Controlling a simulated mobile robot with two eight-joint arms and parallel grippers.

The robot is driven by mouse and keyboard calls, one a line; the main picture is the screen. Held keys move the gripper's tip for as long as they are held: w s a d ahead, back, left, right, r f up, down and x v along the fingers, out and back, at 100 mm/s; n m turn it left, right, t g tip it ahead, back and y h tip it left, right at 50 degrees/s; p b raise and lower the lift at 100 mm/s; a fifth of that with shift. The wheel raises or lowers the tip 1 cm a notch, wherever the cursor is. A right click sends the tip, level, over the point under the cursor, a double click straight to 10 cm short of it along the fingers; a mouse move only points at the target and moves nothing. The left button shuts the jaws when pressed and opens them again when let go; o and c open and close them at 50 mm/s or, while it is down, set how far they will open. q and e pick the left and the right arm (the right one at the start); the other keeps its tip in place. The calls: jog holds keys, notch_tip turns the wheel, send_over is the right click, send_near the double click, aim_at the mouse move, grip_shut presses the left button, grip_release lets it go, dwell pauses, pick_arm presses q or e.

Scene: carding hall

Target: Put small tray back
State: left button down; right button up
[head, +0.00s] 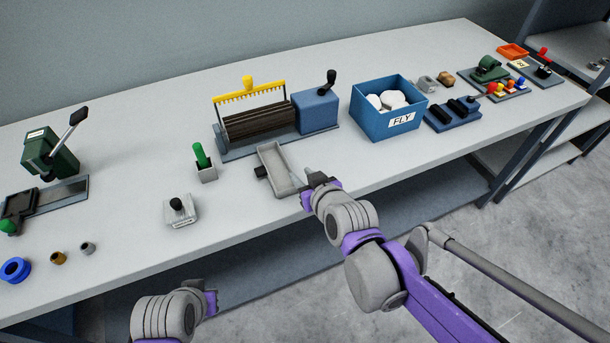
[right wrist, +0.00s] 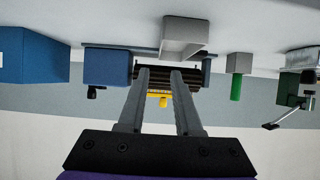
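The small tray (head: 286,183) is a shallow light-grey open tray with a black knob on its left side. It lies on the bench in front of the carding machine (head: 317,113), set at a slant. My right gripper (head: 314,180) is just right of the tray at the bench's front edge, apart from it. The right wrist view, which looks upside down, shows its two fingers (right wrist: 158,72) apart with nothing between them; the tray (right wrist: 187,36) is beyond the tips. My left gripper (head: 207,292) is low in front of the bench; its fingers are not clear.
A blue FLY box (head: 390,121) with white fluff stands right of the machine. A grey holder with a green handle (head: 200,155) and a grey block with a black knob (head: 181,209) stand left of the tray. The bench front between is mostly clear.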

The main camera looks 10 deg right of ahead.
jog(key=shift+s+r, duration=0.1)
jog(key=shift+s, duration=0.1)
jog(key=s+d+f+m+g+h, duration=0.25)
jog(key=s+d+f, duration=0.35)
jog(key=s, duration=0.5)
jog(key=s+d+f+m+g+h, duration=0.1)
jog(key=s+d+f+g, duration=0.3)
jog(key=s+d, duration=0.45)
notch_tip(320, 180, up, 6)
jog(key=a+p, duration=0.1)
jog(key=p, duration=0.5)
jog(key=shift+s+r, duration=0.2)
jog(key=shift+a, duration=0.1)
